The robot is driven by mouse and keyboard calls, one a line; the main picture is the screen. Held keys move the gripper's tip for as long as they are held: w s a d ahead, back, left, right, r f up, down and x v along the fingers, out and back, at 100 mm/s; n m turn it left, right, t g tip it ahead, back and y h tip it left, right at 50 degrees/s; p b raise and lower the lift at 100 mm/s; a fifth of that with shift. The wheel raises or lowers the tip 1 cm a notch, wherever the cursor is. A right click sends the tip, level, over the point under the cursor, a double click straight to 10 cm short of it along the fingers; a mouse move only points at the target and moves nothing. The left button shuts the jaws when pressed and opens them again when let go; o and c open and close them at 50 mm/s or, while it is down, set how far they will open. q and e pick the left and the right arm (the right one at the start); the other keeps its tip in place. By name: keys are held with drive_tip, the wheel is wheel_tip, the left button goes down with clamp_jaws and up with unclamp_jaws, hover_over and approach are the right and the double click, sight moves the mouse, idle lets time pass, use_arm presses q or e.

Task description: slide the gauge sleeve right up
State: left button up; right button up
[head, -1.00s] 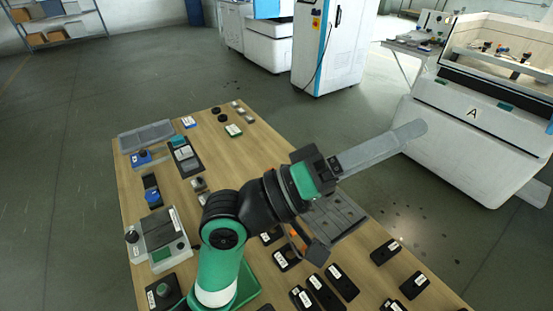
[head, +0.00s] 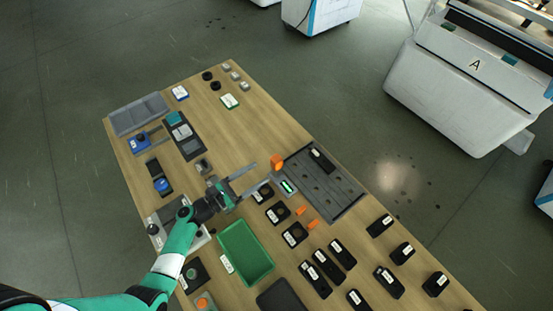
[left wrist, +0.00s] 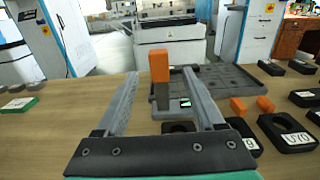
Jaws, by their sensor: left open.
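The gauge stands on the wooden table. Its orange block (head: 277,161), which looks like the sleeve, is beside a small lit green display (head: 287,186). In the left wrist view the orange block (left wrist: 160,66) sits high on a dark upright post (left wrist: 162,97), with the display (left wrist: 186,103) to its right. My left gripper (head: 262,174) is open and empty. Its two long fingers point at the gauge, and in the left wrist view the block shows between them, apart from both and seemingly farther off. The post's foot is partly hidden. My right gripper is not in view.
A grey tray (head: 340,199) lies just behind and right of the gauge. Two small orange blocks (head: 300,210) and several black labelled blocks (head: 294,234) lie near it. A green bin (head: 231,236) stands below my left gripper. The table's upper middle is clear.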

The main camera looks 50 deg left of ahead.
sight(273, 163)
use_arm(q)
drive_tip(key=w, duration=0.3)
drive_tip(key=w+b, duration=0.1)
drive_tip(key=w, duration=0.1)
drive_tip(key=w+d, duration=0.1)
drive_tip(key=w, duration=0.2)
drive_tip(key=shift+w+b, duration=0.35)
drive_tip(key=shift+c, duration=0.3)
clamp_jaws()
idle(0.5)
